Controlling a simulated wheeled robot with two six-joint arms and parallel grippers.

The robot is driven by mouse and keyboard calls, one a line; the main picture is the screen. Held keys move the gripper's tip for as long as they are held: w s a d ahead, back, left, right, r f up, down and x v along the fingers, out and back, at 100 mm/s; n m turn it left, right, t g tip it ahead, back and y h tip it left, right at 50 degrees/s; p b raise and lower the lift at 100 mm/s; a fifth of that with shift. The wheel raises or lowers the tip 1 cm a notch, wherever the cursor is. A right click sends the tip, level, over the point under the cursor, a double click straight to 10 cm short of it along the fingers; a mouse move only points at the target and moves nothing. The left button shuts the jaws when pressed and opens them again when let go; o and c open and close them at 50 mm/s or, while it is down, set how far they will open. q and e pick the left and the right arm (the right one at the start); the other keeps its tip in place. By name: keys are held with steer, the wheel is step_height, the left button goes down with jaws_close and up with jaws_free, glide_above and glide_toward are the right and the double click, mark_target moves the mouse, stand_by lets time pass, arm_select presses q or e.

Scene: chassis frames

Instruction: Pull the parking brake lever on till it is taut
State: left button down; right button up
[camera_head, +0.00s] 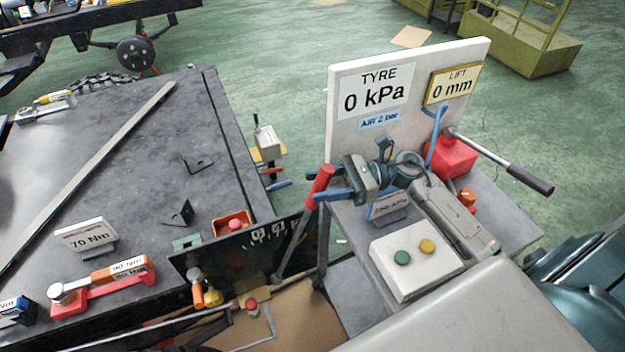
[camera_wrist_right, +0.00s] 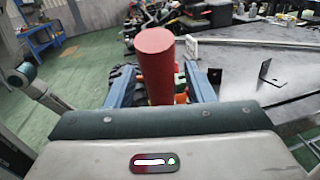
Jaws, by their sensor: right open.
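The parking brake lever has a red cylindrical grip (camera_head: 320,183) on a grey shaft that slants down to the left, at the right end of a dark panel in the head view. My right gripper (camera_head: 326,185) is open, its blue fingers on either side of the red grip. In the right wrist view the red grip (camera_wrist_right: 154,65) stands upright between the two blue fingers (camera_wrist_right: 160,88), with visible room on both sides. I cannot tell whether either finger touches it. My left gripper is not in view.
A bench with a white TYRE and LIFT board (camera_head: 375,100), a button box (camera_head: 415,257) and a black-handled lever (camera_head: 515,172) stands right of the grip. A dark table (camera_head: 110,170) with tools lies left. The black panel (camera_head: 235,250) is close below the gripper.

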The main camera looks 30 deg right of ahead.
steer(key=shift+p+x, duration=0.3)
steer(key=shift+x, duration=0.8)
jaws_close()
